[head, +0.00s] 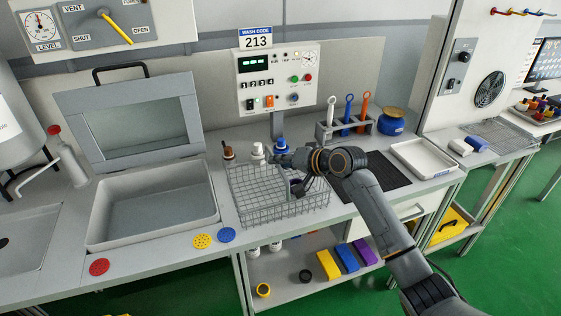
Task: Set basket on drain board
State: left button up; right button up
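The grey wire basket (262,207) stands on the light counter, right of the open basin. My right arm reaches in from the lower right, and my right gripper (291,172) is over the basket's right back part. Its fingers are small and dark against the wire, so I cannot tell whether they are open, shut, or touching the basket. A dark flat board (394,171) lies on the counter right of the basket, partly hidden by my arm; it may be the drain board. My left gripper is not in view.
An open-lidded basin (150,237) is left of the basket. Capped bottles (257,152) stand behind it. A tool rack (344,131), blue pot (391,122) and white tray (424,160) are to the right. Red, yellow and blue discs (202,241) lie near the counter's front.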

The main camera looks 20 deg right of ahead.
jog(key=shift+o, duration=0.6)
jog(key=shift+r, duration=0.1)
jog(key=shift+d, duration=0.1)
jog(key=b+v, duration=0.1)
jog(key=v, duration=1.1)
